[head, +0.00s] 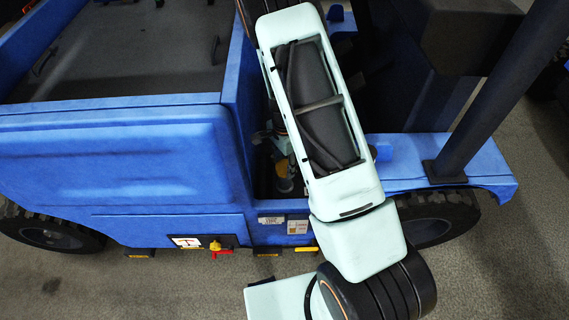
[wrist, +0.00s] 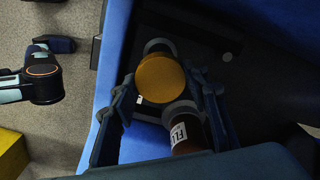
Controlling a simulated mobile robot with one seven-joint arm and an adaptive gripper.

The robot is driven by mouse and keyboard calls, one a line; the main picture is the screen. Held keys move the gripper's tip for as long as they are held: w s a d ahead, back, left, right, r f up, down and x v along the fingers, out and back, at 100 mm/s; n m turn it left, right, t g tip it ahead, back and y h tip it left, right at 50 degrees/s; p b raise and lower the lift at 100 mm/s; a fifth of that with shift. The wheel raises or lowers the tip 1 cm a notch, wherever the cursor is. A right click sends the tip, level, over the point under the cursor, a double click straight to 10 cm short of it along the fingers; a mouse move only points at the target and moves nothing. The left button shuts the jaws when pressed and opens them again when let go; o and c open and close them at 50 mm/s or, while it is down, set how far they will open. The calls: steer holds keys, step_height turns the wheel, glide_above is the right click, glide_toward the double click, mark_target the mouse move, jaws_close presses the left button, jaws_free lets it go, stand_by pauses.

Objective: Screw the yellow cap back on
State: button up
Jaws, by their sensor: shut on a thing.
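The yellow cap (wrist: 160,77) is a round disc between the two fingers of my gripper (wrist: 166,88) in the wrist view. My gripper is shut on it. Below it in that view is a reddish-brown cylinder with a white label (wrist: 178,133) that reads "FL", partly covered by the gripper. I cannot tell whether the cap touches the cylinder or sits on any neck. In the head view a small yellowish round thing (head: 285,185) shows in the dark gap of the blue vehicle, beside my arm. My gripper is mostly hidden there behind my arm.
The blue vehicle (head: 120,165) has an open bed at the left. A blue wall (wrist: 112,45) stands close left of the gripper in the wrist view. A dark post (head: 505,85) rises at the right. A red and yellow switch (head: 216,246) is on the lower side.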

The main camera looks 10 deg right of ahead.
mark_target(285, 167)
steer(key=shift+f+b, duration=0.4)
steer(key=shift+f, duration=0.25)
steer(key=shift+f, duration=0.15)
steer(key=shift+f+b, duration=0.25)
steer(key=shift+b, duration=0.1)
steer(key=o, duration=1)
steer(key=shift+r, duration=0.1)
steer(key=shift+o, duration=0.2)
step_height(285, 167, up, 12)
steer(key=shift+r, duration=0.1)
